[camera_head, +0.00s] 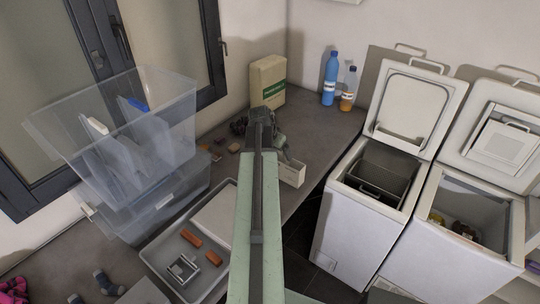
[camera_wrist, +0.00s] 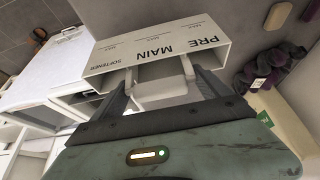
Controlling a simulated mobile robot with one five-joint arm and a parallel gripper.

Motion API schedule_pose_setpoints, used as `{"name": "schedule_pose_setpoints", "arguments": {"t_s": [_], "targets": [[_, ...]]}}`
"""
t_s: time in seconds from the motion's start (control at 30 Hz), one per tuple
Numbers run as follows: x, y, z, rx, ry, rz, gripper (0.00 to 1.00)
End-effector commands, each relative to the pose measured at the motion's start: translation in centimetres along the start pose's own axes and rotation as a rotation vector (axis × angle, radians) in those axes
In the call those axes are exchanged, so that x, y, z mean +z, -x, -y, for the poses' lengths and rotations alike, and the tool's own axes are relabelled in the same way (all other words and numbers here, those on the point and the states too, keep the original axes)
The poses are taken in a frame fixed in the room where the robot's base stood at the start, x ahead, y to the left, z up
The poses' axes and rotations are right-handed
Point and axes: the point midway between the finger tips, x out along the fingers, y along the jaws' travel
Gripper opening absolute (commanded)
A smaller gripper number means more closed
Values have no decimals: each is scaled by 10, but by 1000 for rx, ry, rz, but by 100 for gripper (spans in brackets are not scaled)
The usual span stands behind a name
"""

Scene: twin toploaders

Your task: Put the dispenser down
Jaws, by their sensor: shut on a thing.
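The white dispenser (camera_wrist: 150,48) shows large in the wrist view, with compartments marked PRE, MAIN and SOFTENER. My gripper (camera_wrist: 160,80) is shut on the dispenser, with a finger at each side of its near part. In the head view my gripper (camera_head: 284,157) holds the dispenser (camera_head: 292,174) near the right edge of the grey counter (camera_head: 325,128). I cannot tell whether the dispenser touches the counter. My arm hides part of the counter.
Two white toploaders, a left one (camera_head: 350,225) and a right one (camera_head: 440,245), stand open at right. A carton (camera_head: 268,80) and two bottles (camera_head: 331,78) stand at the back. Clear bins (camera_head: 175,120) and a grey tray (camera_head: 160,262) are at left. Counter before the bottles is free.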

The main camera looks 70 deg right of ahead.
Motion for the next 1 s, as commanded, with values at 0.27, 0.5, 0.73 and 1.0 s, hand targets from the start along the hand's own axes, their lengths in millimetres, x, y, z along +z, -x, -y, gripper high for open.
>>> {"name": "schedule_pose_setpoints", "arguments": {"t_s": [0.27,0.5,0.73,1.0], "targets": [[9,-40,2,3,-6,0,55],[11,-35,6,-1,2,0,55],[12,-38,7,-1,2,0,100],[11,-36,6,-1,1,0,100]]}}
